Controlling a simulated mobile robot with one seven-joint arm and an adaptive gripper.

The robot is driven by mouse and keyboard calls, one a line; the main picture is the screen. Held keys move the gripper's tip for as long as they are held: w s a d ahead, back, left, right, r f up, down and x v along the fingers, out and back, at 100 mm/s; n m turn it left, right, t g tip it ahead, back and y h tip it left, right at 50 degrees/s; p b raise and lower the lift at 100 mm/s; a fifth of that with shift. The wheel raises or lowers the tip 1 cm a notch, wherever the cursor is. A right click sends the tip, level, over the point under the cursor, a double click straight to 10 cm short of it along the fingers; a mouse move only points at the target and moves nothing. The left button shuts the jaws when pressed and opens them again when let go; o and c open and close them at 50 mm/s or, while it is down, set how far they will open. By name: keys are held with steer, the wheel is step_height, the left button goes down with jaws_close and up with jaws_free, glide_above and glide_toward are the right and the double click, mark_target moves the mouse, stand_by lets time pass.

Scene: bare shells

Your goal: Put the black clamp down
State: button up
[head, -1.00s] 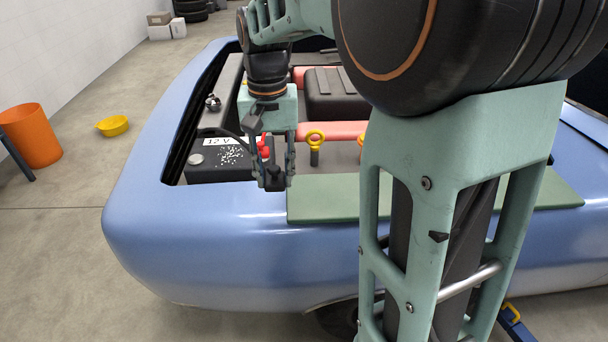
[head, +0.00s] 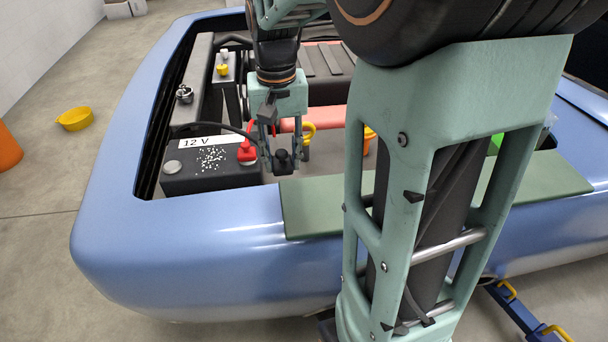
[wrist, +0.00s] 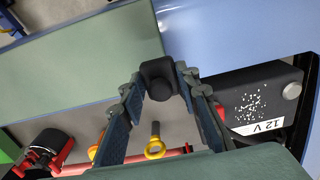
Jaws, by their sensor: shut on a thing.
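The black clamp (head: 283,160) is held between the fingertips of my gripper (head: 281,148), in the engine bay just right of the battery (head: 212,172). In the wrist view the clamp (wrist: 157,80) is a dark block pinched at the tips of my gripper (wrist: 160,90). It appears raised, near the inner edge of the green mat (head: 330,205); its exact height is hard to tell. The battery has a "12 V" label, a bare metal post on its left and a red clamp (head: 247,151) on its right. A black cable runs from behind the battery towards my gripper.
The green mat lies on the blue car's fender (head: 180,235), with clear room on the part that shows. A yellow ring-topped dipstick (head: 308,131) and an orange cap (head: 369,138) stand behind my gripper. My arm hides the bay's right part.

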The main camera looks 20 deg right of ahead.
glide_above(316, 202)
steer(key=f, duration=0.6)
steer(key=shift+w+a+f, duration=0.15)
steer(key=shift+a+f, duration=0.05)
steer(key=shift+a, duration=0.05)
steer(key=shift+d+f+b, duration=0.15)
steer(key=shift+f, duration=0.8)
steer(key=shift+d+f+b, duration=0.1)
steer(key=shift+f+b, duration=0.05)
steer(key=shift+f, duration=0.75)
steer(key=shift+f, duration=0.15)
steer(key=o, duration=1.1)
steer(key=shift+o, duration=0.2)
step_height(316, 202, up, 12)
steer(key=p, duration=0.1)
